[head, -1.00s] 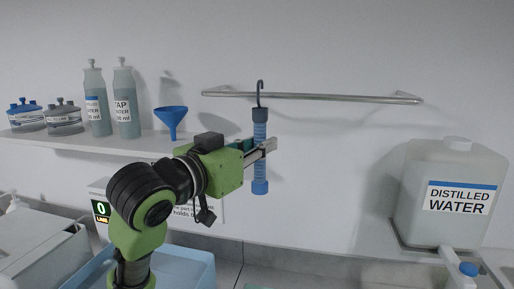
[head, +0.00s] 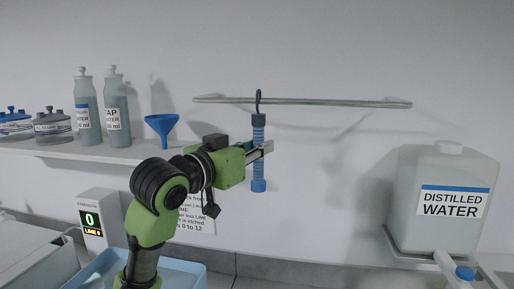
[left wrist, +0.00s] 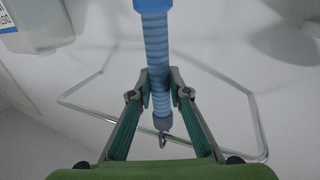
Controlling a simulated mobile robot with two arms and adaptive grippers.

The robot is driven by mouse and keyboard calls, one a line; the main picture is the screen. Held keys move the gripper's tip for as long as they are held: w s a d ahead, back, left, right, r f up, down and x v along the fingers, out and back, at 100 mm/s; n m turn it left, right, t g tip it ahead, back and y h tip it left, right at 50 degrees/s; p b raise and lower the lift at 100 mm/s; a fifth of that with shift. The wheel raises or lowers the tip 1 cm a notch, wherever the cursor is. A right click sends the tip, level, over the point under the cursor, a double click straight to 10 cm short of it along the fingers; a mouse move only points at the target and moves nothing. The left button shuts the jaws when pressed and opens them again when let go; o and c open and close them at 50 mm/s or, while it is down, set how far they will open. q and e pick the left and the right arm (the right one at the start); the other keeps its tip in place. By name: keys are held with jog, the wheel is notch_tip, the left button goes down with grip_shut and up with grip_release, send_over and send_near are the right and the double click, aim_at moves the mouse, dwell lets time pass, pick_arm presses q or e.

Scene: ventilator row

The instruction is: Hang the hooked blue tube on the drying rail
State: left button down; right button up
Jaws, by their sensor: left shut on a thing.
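The blue corrugated tube (head: 258,150) hangs upright in my left gripper (head: 262,150), with a dark hook (head: 259,100) at its top. The left wrist view shows the tube (left wrist: 155,55) between the two shut fingers (left wrist: 158,88). The metal drying rail (head: 330,103) runs along the wall. The hook overlaps the rail in the head view; I cannot tell whether it touches it. In the left wrist view the rail (left wrist: 110,117) passes near the hook (left wrist: 162,138). My right gripper is not in view.
A shelf (head: 60,150) at the left holds a blue funnel (head: 161,128), two bottles (head: 115,110) and lidded jars (head: 52,124). A distilled water container (head: 445,200) stands at the right. A blue basin (head: 185,272) is below my left arm. The wall around the rail is clear.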

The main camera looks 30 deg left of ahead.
pick_arm(q)
jog(key=shift+f, duration=0.3)
jog(key=c, duration=1.8)
grip_release()
